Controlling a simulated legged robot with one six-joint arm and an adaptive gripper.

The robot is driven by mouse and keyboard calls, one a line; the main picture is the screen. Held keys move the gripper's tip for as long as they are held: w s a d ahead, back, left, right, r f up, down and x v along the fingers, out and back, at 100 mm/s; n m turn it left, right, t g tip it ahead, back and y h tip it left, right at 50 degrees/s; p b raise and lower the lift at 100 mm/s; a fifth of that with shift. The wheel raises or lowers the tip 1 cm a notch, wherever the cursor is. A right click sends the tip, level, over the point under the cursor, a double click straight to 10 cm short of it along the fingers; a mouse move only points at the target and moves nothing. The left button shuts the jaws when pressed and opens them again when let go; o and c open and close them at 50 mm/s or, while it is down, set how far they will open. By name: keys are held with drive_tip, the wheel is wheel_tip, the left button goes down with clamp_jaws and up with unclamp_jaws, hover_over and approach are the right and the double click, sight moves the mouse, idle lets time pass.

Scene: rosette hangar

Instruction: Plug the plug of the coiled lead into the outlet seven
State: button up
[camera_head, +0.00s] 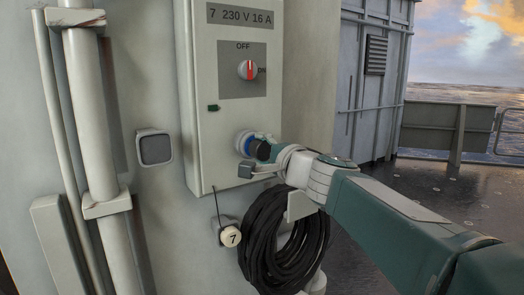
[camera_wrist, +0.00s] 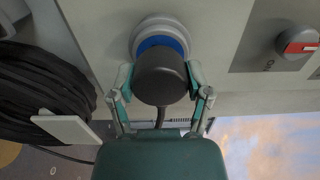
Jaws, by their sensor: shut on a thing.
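The black plug (camera_wrist: 160,76) is between the two fingers of my gripper (camera_wrist: 159,84), which is shut on it. It lines up with outlet seven (camera_wrist: 146,28), a round grey socket with a blue ring, in the wrist view. In the head view the outlet (camera_head: 240,136) is low on the pale box labelled "7 230 V 16 A", and the plug (camera_head: 262,151) meets its blue front. I cannot tell how deep the plug sits. My gripper (camera_head: 258,161) is partly hidden there. The coiled black lead (camera_head: 257,250) hangs below the box; it also shows in the wrist view (camera_wrist: 40,95).
A red-and-white rotary switch (camera_head: 249,70) above the outlet stands upright under "OFF". A pale holder (camera_head: 301,206) juts out by the coil. A grey wall box (camera_head: 154,148) and pipes are at left; open deck lies right.

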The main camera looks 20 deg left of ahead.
drive_tip(key=shift+w+a, duration=0.35)
drive_tip(key=shift+a, duration=0.05)
drive_tip(key=o, duration=1.4)
drive_tip(key=shift+c, duration=0.2)
drive_tip(key=shift+s+d, duration=0.1)
drive_tip(key=v, duration=1.1)
drive_tip(key=s+d+f+n+g+h, duration=0.3)
drive_tip(key=s+d+f+h, duration=0.3)
drive_tip(key=s+d+f, duration=0.4)
drive_tip(key=s+d+f+n+g+h, duration=0.3)
drive_tip(key=s+d+f+n+h, duration=0.2)
drive_tip(key=s+d+f, duration=0.6)
drive_tip(key=d+f+h, duration=0.2)
drive_tip(key=d+f, duration=0.1)
drive_tip(key=f, duration=0.2)
drive_tip(key=shift+d+f+h, duration=0.3)
